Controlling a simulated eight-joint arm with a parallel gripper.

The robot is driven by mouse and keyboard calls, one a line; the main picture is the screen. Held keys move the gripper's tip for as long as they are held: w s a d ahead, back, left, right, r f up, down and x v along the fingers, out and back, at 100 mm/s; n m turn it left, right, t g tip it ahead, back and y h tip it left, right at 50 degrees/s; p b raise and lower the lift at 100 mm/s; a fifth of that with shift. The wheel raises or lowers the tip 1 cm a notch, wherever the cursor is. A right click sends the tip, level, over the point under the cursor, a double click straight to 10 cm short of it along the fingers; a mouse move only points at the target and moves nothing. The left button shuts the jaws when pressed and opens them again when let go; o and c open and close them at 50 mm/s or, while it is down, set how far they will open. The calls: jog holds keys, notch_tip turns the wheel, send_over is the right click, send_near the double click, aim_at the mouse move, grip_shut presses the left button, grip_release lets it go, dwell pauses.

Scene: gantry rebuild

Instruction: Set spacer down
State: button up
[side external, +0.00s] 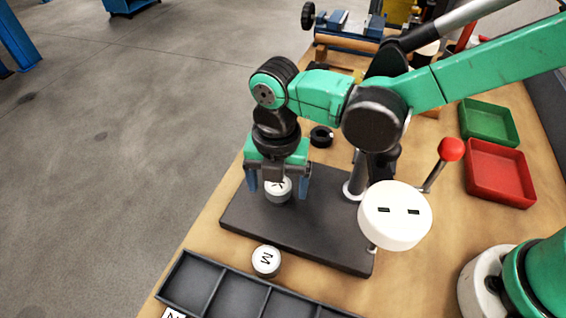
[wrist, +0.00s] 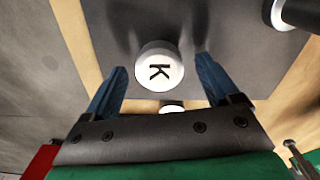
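A white-topped round spacer (side external: 279,189) marked K sits at the dark base plate (side external: 240,215), between the two fingers of my gripper (side external: 278,190). In the wrist view the K spacer (wrist: 159,68) shows face-on, with a clear gap to each blue finger. My gripper (wrist: 160,75) is open around it and not touching it there. The spacer's underside is hidden, but it appears to stand on the plate. A second round piece (side external: 266,260) marked M stands on the wooden bench beside the plate's front edge.
A dark compartment tray (side external: 235,297) lies at the front. A post with a white round head (side external: 395,217) and red-knobbed lever (side external: 450,150) stands right of my gripper. Red (side external: 500,198) and green (side external: 489,146) bins lie at the right. A black ring (side external: 321,137) sits behind.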

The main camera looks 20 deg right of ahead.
jog(key=shift+r, duration=0.15)
notch_tip(320, 180, up, 12)
dwell(0.5)
notch_tip(320, 180, up, 5)
send_over(277, 186)
jog(key=d+r+m+t+y, duration=0.1)
jog(key=d+r+m+t, duration=0.15)
jog(key=d+m, duration=1.15)
jog(key=s+d+f+m+t+h, duration=0.15)
jog(key=d+m, duration=0.25)
jog(key=m, duration=0.4)
jog(key=s+d+f+m+t+y, duration=0.1)
jog(key=d+m+t, duration=0.25)
jog(key=m, duration=0.35)
notch_tip(277, 186, down, 8)
jog(key=shift+d+r, duration=0.15)
jog(key=shift+d, duration=0.2)
